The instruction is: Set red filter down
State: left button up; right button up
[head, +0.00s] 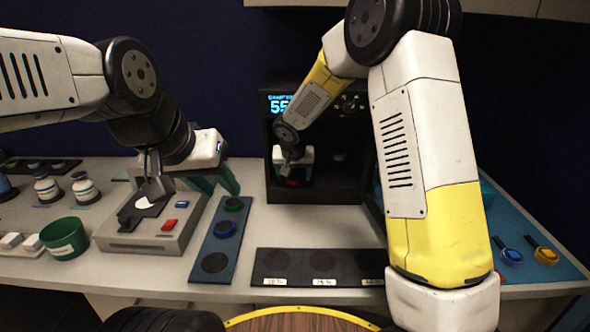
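A small red piece (291,183), likely the red filter, shows low inside the black open-fronted box (273,190). My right gripper (292,176) reaches into this box, directly above the red piece. Its fingers are small and dark there, so I cannot tell whether they hold it or whether it rests on the floor. My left gripper (217,184) hangs over the bench left of the box. Its green fingers are apart, with nothing seen between them.
A blue strip (206,283) holds a green-ringed disc (233,204), a blue disc (225,229) and a bare dark round spot. A black strip (260,265) with labelled round spots lies in front. A grey device (120,237) and green cup (64,238) stand left.

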jog(key=shift+r, duration=0.1)
jog(key=shift+r, duration=0.25)
jog(key=v, duration=1.1)
jog(key=s+d+r, duration=0.7)
jog(key=s+d, duration=0.5)
jog(key=s, duration=0.1)
jog(key=s+d+y, duration=0.2)
jog(key=s+d, duration=0.2)
jog(key=s, duration=1)
jog(key=shift+s+r+n, duration=0.3)
jog(key=shift+s, duration=0.05)
